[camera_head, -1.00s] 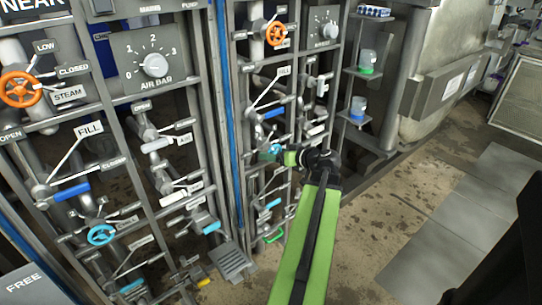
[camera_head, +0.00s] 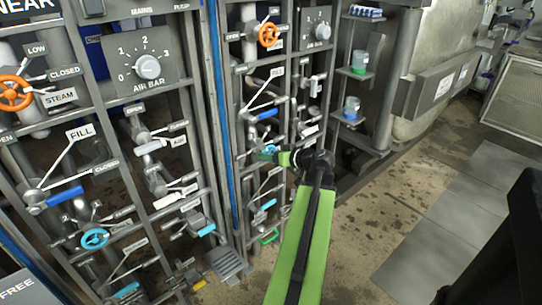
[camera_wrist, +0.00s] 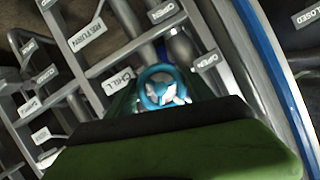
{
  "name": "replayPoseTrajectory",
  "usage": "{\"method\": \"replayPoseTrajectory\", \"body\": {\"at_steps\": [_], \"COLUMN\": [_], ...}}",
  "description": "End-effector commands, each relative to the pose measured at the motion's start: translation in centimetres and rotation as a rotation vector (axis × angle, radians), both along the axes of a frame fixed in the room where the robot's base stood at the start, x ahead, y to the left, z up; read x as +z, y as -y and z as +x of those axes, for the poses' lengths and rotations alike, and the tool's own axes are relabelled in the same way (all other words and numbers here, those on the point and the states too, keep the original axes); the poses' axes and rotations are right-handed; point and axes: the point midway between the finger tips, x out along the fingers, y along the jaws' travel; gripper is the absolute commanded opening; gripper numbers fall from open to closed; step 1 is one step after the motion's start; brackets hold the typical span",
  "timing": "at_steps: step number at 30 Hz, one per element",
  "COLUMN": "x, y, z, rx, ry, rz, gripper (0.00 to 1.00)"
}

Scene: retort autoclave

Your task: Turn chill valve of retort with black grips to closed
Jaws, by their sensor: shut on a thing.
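The chill valve is a small blue handwheel on the far panel, under a CHILL label (camera_wrist: 118,84) in the wrist view. The blue wheel (camera_wrist: 165,88) shows there just beyond the dark edge of my gripper, with a pale hub. In the head view my green gripper (camera_head: 268,155) reaches left to this panel and is shut on the wheel, which it largely covers. Two OPEN labels show to the wheel's right in the wrist view. I cannot make out the valve's set position or any black grips.
A nearer panel on the left carries a similar blue wheel (camera_head: 95,238), an orange wheel (camera_head: 14,92) and an AIR BAR dial (camera_head: 148,66). Pipes and levers crowd both panels. Shelves with jars (camera_head: 352,108) stand right of the far panel.

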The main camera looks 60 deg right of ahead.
Motion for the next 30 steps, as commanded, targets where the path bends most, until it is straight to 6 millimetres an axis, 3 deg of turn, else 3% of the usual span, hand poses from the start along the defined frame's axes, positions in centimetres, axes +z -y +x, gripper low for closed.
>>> {"method": "replayPoseTrajectory", "body": {"at_steps": [8,30], "x": [-0.33,-0.43], "y": [0.17,-0.06], "z": [-0.1,-0.16], "rx": [-0.002,-0.002], "ry": [0.052,0.269], "rz": [0.161,0.825], "gripper": [0.21,0.21]}}
